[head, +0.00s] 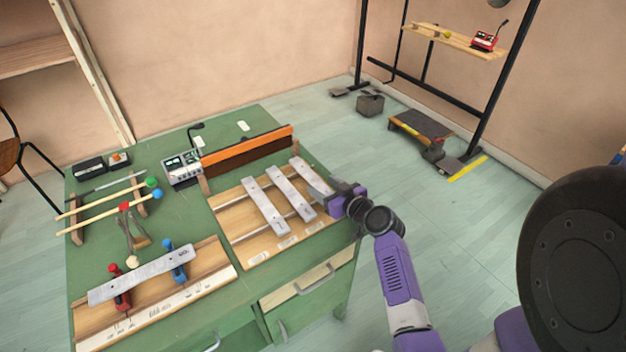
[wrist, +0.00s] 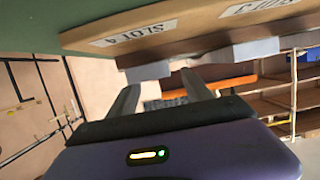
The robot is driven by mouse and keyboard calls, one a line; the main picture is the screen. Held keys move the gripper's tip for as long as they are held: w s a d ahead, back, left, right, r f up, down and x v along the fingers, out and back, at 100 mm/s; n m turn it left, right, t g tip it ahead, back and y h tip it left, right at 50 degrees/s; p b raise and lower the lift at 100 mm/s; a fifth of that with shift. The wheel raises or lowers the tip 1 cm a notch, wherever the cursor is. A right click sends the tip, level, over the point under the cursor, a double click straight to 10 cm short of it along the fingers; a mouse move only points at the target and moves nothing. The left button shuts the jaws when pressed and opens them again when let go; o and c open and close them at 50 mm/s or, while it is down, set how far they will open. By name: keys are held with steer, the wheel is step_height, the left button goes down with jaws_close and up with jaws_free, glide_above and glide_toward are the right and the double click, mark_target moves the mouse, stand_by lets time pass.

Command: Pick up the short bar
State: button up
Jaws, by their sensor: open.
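Three pale grey metal bars lie side by side on a wooden rack at the table's right side. The rightmost one (head: 312,180), which looks like the short bar, has its near end hidden behind my gripper (head: 335,201). In the wrist view a grey bar end (wrist: 148,72) shows by the SLOT 4 label, ahead of the two apart fingers of my gripper (wrist: 160,92). My gripper is open at the rack's right edge. I cannot tell whether the bar is between the fingers.
The left bar (head: 263,206) and middle bar (head: 290,192) lie close by. An orange-topped board (head: 250,148) stands behind the rack. A longer bar (head: 140,275) sits across a red and a blue clamp at front left. Mallets (head: 110,213) lie further back.

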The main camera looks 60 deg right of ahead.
mark_target(314, 179)
steer(key=shift+x, duration=1.8)
jaws_close()
